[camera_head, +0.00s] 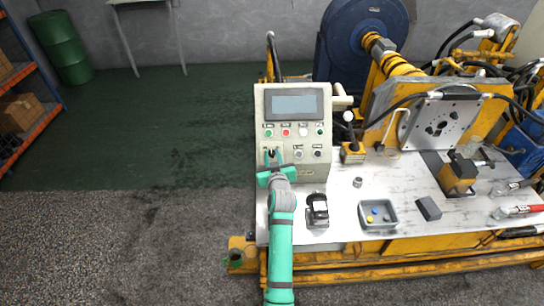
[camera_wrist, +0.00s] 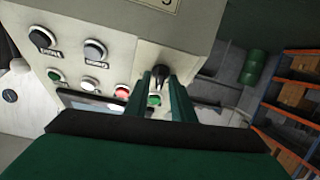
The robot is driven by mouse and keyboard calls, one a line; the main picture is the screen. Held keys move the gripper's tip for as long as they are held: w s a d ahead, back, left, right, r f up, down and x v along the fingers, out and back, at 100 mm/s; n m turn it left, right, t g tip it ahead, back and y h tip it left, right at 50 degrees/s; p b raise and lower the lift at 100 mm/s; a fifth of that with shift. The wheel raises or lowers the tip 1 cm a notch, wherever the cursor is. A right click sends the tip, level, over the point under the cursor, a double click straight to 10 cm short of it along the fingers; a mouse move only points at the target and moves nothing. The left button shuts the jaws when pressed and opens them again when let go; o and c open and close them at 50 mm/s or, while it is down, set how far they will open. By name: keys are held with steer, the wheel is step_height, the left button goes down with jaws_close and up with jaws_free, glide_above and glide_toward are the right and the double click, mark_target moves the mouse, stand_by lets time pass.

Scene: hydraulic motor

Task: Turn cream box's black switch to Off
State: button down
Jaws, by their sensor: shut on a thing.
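The cream box (camera_head: 320,168) stands on the left end of the machine's table in the head view, with a screen and rows of buttons. It fills the upper left of the wrist view (camera_wrist: 122,50). The black switch (camera_wrist: 162,72) is at the panel's lower left in the head view, mostly covered there by my gripper (camera_head: 271,156). In the wrist view the two green fingers of my gripper (camera_wrist: 158,88) are shut on the black switch, one on each side. The switch's label is hidden, so its setting cannot be read.
A red button (camera_wrist: 122,91) and a green button (camera_wrist: 154,101) are close to the fingers. A small black device (camera_head: 317,210) and a grey tray (camera_head: 378,215) are on the table right of my arm. Open floor lies left of the box.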

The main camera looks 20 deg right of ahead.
steer(key=n, duration=0.1)
steer(key=n+y, duration=0.1)
steer(key=n, duration=0.1)
steer(key=shift+d+y, duration=0.25)
steer(key=shift+y, duration=0.05)
steer(key=c, duration=2.5)
jaws_free()
steer(key=n, duration=0.2)
steer(key=n+y, duration=0.1)
steer(key=shift+w+a+n+y, duration=0.15)
steer(key=shift+n+y, duration=0.15)
steer(key=shift+n, duration=0.1)
steer(key=shift+c, duration=0.2)
steer(key=shift+n+g+y, duration=0.4)
steer(key=shift+n, duration=0.4)
jaws_close()
steer(key=shift+d, duration=0.2)
steer(key=o, duration=0.7)
jaws_free()
steer(key=shift+a, duration=0.1)
steer(key=shift+s, duration=0.25)
